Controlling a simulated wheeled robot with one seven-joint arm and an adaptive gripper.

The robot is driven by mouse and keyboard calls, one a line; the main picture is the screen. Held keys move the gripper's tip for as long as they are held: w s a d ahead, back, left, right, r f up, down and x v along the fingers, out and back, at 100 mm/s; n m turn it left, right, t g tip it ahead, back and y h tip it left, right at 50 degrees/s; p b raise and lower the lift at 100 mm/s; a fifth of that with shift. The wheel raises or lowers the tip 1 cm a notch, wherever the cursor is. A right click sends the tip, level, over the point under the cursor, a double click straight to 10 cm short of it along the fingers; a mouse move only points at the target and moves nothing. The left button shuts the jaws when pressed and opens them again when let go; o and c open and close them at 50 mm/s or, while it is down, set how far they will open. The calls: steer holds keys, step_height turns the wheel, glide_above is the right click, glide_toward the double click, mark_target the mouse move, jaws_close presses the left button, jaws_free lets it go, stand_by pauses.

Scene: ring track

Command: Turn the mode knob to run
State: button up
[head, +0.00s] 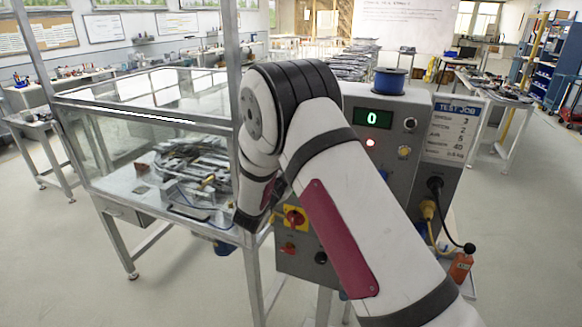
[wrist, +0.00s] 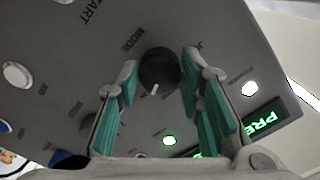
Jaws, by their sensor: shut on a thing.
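The mode knob (wrist: 158,66) is dark and round, with a white pointer mark that points down in the wrist view. The word MODE is printed beside it on the grey panel (wrist: 215,35). The small labels around it are too blurred to read surely, so I cannot tell which setting it points at. My gripper (wrist: 161,78) has its green-padded fingers on either side of the knob and is shut on it. In the head view my arm covers part of the control box (head: 420,115), and the knob and gripper are hidden behind it.
A framed transparent enclosure (head: 120,165) stands at left.

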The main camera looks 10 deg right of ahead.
steer(key=o, duration=1.2)
steer(key=shift+c, duration=0.2)
steer(key=shift+s, duration=0.1)
steer(key=v, duration=1.2)
